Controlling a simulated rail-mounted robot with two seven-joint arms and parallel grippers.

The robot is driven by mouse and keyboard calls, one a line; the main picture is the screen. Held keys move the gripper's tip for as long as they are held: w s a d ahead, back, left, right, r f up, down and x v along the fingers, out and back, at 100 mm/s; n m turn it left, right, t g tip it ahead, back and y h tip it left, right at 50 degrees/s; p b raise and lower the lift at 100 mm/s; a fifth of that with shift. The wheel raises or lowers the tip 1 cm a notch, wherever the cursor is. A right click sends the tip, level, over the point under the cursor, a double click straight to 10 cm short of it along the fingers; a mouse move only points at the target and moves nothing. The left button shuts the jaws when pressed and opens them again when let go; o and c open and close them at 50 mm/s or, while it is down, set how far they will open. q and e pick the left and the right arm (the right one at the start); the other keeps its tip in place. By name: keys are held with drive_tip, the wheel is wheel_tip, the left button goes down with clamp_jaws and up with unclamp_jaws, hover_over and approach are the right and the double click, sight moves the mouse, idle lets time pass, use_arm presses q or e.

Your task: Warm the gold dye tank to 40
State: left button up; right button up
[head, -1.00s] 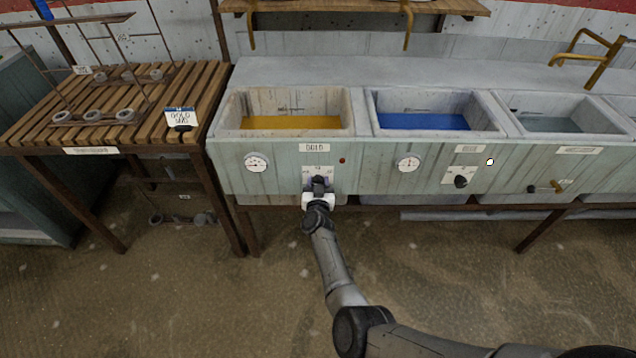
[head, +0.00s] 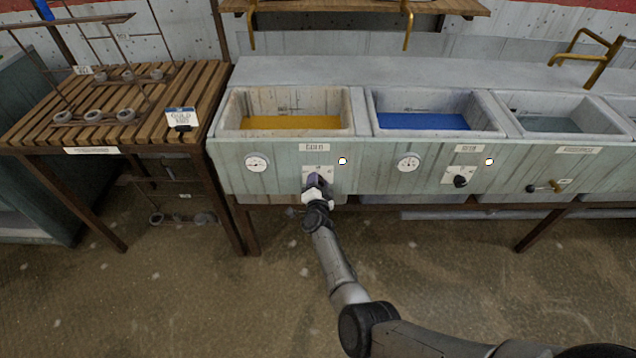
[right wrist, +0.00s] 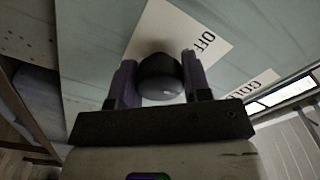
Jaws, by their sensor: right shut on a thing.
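The gold dye tank (head: 290,123) is the left basin of the trough, with yellow-gold liquid in it and a label on its front. Its round white dial (head: 256,162) is at the front left; the reading is too small to tell. A small lamp (head: 342,160) right of the label is lit. Below the label, a white plate carries a black knob, which shows in the right wrist view (right wrist: 160,78). My right gripper (head: 318,182) is shut on this knob, with a finger on each side and turned at a tilt. The plate reads "OFF" beside it. My left gripper is not in view.
The blue tank (head: 425,121) stands to the right with its own dial, black knob (head: 461,181) and lit lamp. Further right is a grey-liquid basin (head: 560,124) with a brass tap lever. A slatted wooden table (head: 60,140) with racks and a gold sign stands left.

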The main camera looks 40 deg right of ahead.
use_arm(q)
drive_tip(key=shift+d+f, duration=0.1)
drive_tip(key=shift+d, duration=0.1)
use_arm(e)
drive_tip(key=shift+m, duration=0.9)
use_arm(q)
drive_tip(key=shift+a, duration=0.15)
use_arm(e)
drive_tip(key=o, duration=0.9)
